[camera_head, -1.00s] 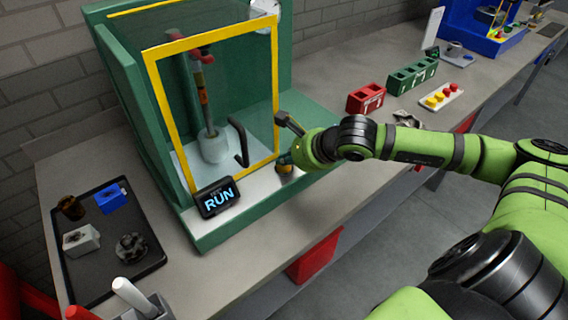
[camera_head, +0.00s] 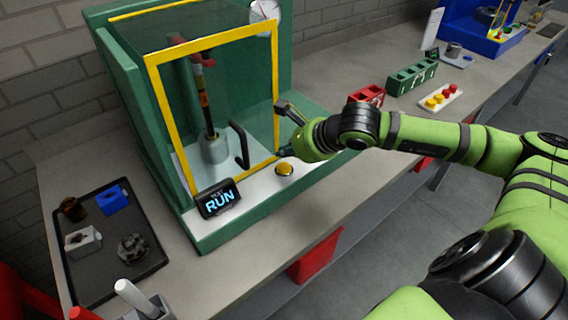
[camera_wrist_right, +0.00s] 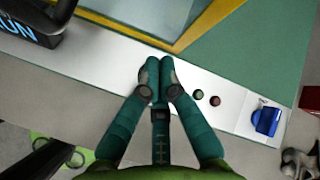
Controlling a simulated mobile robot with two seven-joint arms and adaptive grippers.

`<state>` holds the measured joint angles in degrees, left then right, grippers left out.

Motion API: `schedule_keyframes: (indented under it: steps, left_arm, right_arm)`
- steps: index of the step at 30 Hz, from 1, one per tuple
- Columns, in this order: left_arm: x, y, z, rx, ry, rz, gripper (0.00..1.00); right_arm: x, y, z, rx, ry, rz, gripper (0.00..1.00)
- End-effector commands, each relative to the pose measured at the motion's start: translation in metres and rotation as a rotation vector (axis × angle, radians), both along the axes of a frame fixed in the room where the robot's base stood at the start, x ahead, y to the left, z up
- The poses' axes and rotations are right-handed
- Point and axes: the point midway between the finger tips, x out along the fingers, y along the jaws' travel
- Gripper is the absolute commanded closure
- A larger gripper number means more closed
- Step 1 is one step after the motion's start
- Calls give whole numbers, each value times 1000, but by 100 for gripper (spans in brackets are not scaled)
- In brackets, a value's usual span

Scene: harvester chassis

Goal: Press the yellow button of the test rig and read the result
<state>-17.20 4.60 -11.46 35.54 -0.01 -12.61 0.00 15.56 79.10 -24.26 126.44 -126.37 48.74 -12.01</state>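The green test rig (camera_head: 225,230) has a yellow-framed clear door with a black handle (camera_head: 240,145). Its small black display (camera_head: 218,199) reads "RUN" in blue; a smaller line above is hard to read. The display is partly visible in the right wrist view (camera_wrist_right: 35,22). The round yellow button (camera_head: 285,169) is uncovered on the rig's pale front ledge. My right gripper (camera_head: 285,151) is just behind and above the button, apart from it. In the right wrist view its fingertips (camera_wrist_right: 159,66) are together with nothing between them. My left gripper is out of view.
A black tray (camera_head: 95,285) with small parts lies at left. Red and green blocks (camera_head: 410,77) and a strip with yellow and red buttons (camera_head: 440,98) stand to the right. A blue rig (camera_head: 490,40) is at the far right. A round gauge (camera_head: 265,10) tops the green rig.

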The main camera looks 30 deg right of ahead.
Motion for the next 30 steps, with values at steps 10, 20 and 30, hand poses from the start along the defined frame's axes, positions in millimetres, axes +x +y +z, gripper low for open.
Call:
schedule_keyframes:
  steps: [10,20,30]
  left_arm:
    - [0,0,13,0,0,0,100]
    - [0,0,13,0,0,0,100]
    - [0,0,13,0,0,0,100]
  right_arm:
    - [0,0,34,-1,0,1,100]
    - [0,0,34,-1,0,1,100]
    - [0,0,34,-1,0,1,100]
